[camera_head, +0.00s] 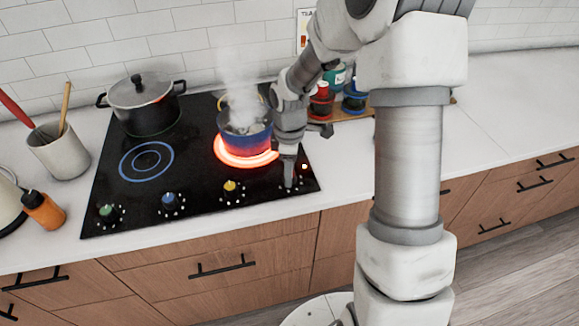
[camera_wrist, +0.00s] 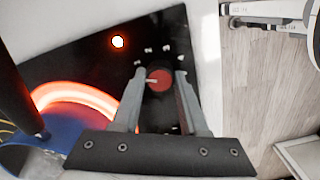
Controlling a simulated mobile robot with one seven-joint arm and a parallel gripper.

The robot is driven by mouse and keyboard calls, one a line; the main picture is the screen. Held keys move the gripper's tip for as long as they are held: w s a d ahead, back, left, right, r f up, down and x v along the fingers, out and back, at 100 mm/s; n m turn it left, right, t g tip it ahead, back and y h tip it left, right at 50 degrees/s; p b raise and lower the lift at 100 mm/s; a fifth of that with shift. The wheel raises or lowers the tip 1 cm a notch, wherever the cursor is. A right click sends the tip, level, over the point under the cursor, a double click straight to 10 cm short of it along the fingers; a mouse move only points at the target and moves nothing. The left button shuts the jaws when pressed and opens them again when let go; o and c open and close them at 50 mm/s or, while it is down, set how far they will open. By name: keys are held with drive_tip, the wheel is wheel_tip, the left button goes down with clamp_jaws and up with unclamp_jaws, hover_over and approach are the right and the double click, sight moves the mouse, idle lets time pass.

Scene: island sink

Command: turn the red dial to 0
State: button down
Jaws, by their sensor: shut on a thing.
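The red dial (camera_wrist: 159,80) is on the black cooktop's front right corner. In the wrist view it sits between the two fingers of my gripper (camera_wrist: 159,85), and its pale pointer line points toward the left finger. Small white marks surround the dial, too blurred to read. In the head view my gripper (camera_head: 288,180) reaches down to the cooktop at that corner and hides most of the dial. My gripper is shut on the red dial.
A steaming blue pot (camera_head: 245,136) stands on a glowing red burner (camera_head: 246,161) just behind my gripper. Green (camera_head: 106,211), blue (camera_head: 169,202) and yellow (camera_head: 230,187) dials line the front edge. A lidded black pot (camera_head: 147,113) stands at the back left.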

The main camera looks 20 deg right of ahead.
drive_tip(key=shift+r+n+p, duration=0.1)
drive_tip(key=shift+n+p, duration=1)
drive_tip(key=shift+n, duration=1)
drive_tip(key=shift+c, duration=2.2)
unclamp_jaws()
wheel_tip(320, 180, up, 17)
drive_tip(key=p, duration=0.1)
drive_tip(key=shift+r+p, duration=0.15)
drive_tip(key=shift+p, duration=0.15)
